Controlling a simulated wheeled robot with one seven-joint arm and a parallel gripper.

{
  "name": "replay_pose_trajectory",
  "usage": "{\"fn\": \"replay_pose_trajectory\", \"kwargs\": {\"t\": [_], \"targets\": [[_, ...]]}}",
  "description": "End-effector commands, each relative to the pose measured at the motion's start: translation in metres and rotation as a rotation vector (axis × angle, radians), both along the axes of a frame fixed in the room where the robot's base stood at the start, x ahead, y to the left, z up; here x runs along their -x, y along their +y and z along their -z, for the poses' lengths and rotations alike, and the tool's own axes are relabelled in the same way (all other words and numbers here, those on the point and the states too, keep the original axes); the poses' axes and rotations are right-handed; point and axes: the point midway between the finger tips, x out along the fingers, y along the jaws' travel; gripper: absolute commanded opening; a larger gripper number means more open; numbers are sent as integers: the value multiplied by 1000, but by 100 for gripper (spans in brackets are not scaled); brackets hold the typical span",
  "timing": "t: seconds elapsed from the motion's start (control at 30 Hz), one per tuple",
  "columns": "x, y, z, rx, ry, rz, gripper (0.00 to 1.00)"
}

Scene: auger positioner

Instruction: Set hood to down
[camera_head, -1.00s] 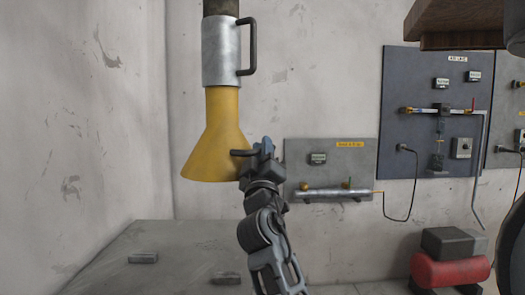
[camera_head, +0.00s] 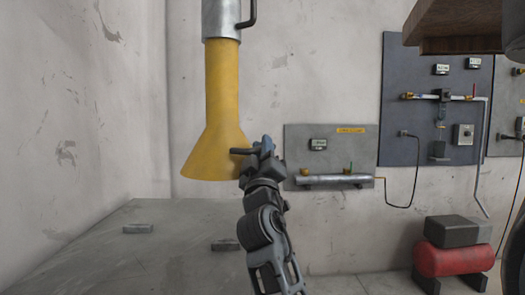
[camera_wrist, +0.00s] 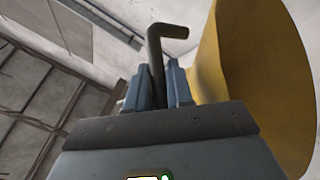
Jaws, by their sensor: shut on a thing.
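The hood (camera_head: 215,150) is a yellow cone with a long neck, hanging upright from a silver sleeve (camera_head: 221,20) with a dark side handle. My gripper (camera_head: 262,150) is beside the right of the cone. A dark bent handle (camera_head: 240,151) pokes out from the jaws toward the cone. In the wrist view, my gripper (camera_wrist: 168,86) is shut on this handle (camera_wrist: 156,48), with the yellow hood (camera_wrist: 240,60) close on the right. Where the handle joins the hood is hidden.
A grey bench (camera_head: 175,230) lies below the hood, with two small grey blocks on it. A wall panel (camera_head: 330,155) with a pipe is to the right. A red tank (camera_head: 452,258) stands on the floor at right. A wooden ledge (camera_head: 455,28) hangs at upper right.

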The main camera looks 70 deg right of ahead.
Motion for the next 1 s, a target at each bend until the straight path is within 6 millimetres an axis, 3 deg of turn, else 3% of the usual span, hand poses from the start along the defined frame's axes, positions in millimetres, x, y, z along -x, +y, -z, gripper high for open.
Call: {"fn": "replay_pose_trajectory", "kwargs": {"t": [0.4, 0.43, 0.63, 1.0], "targets": [[0, 0, 5, -1, 0, 0, 0], [0, 0, 5, -1, 0, 0, 22], [0, 0, 5, 0, 0, 0, 41], [2, 7, 12, 0, 1, -2, 42]]}}
